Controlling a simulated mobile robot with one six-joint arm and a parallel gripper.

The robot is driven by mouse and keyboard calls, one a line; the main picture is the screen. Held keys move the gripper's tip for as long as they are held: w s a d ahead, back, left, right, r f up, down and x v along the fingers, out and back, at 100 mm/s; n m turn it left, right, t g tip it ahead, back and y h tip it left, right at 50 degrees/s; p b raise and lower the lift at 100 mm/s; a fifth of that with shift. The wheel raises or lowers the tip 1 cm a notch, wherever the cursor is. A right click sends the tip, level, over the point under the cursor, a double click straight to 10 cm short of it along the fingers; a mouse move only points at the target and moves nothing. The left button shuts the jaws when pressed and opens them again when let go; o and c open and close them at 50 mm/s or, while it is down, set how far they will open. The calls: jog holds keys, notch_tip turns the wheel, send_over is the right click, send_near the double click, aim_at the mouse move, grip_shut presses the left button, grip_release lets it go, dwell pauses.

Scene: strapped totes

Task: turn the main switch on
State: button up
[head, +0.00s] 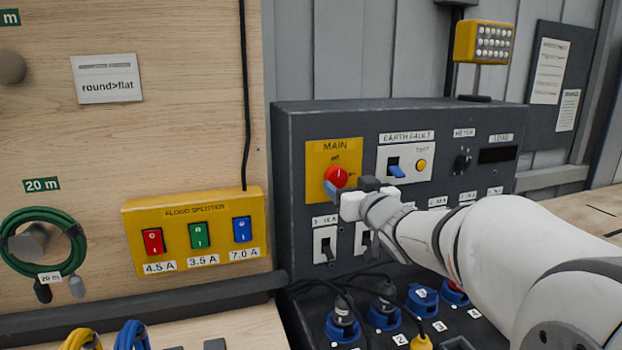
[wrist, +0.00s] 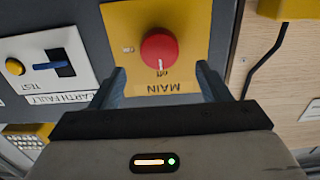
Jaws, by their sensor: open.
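The main switch is a red round knob (head: 336,177) on a yellow plate (head: 320,196) marked MAIN, at the upper left of the dark grey panel. In the wrist view, which is upside down, the knob (wrist: 160,50) shows a white mark pointing at the word "off". In the head view "off" is above the knob, and a partly hidden label is to its right. My gripper (wrist: 160,76) is open, its two fingers on either side of the plate, apart from the knob. In the head view my gripper (head: 350,188) is close in front of the knob, covering part of the plate.
The earth fault switch (head: 396,169) with a yellow test button is right of the main plate. Below are breaker switches (head: 325,246) and blue sockets (head: 342,328) with black cables. A yellow flood splitter (head: 196,230) is on the wooden wall at left.

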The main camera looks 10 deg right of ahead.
aim_at(339, 177)
jog(key=w, duration=0.2)
jog(key=w+a, duration=0.1)
jog(key=w, duration=0.2)
jog(key=shift+w+p, duration=0.15)
jog(key=shift+p, duration=0.15)
jog(key=shift+c, duration=0.3)
